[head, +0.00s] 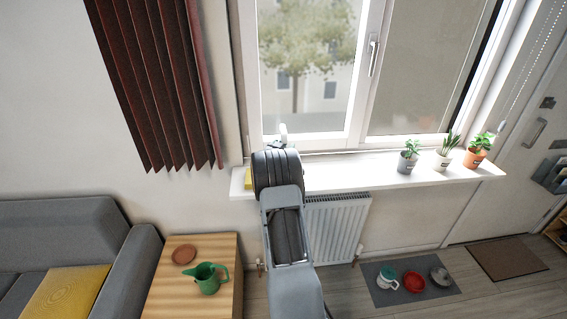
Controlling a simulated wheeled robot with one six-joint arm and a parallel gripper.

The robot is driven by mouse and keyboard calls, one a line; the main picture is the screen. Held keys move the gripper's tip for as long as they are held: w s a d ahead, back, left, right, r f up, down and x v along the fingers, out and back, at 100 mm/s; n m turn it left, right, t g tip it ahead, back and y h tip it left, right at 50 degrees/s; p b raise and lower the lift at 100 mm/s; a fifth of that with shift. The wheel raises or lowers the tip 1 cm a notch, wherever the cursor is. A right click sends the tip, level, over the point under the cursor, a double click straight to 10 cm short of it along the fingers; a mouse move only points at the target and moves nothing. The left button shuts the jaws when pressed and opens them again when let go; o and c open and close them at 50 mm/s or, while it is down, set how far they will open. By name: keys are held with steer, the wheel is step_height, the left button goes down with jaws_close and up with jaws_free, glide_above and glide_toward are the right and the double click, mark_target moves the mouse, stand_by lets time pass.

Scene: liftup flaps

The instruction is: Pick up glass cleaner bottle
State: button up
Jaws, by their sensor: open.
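My gripper (279,147) is at the far end of my arm, over the left part of the windowsill in front of the window. It is open, but my wrist hides most of its fingers. A small white upright shape (283,132) shows just beyond it against the window frame. It may be the top of the glass cleaner bottle, but I cannot tell for sure. Anything lower there is hidden behind my wrist. I cannot see whether the gripper touches it.
A yellow item (248,179) lies on the windowsill (340,174) left of my wrist. Several potted plants (443,152) stand at its right. Below are a radiator (337,228), a wooden table (222,262) with a green watering can (208,279), and a grey mat (405,297) with dishes.

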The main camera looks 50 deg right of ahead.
steer(key=shift+c, duration=0.3)
jaws_close()
stand_by(0.4)
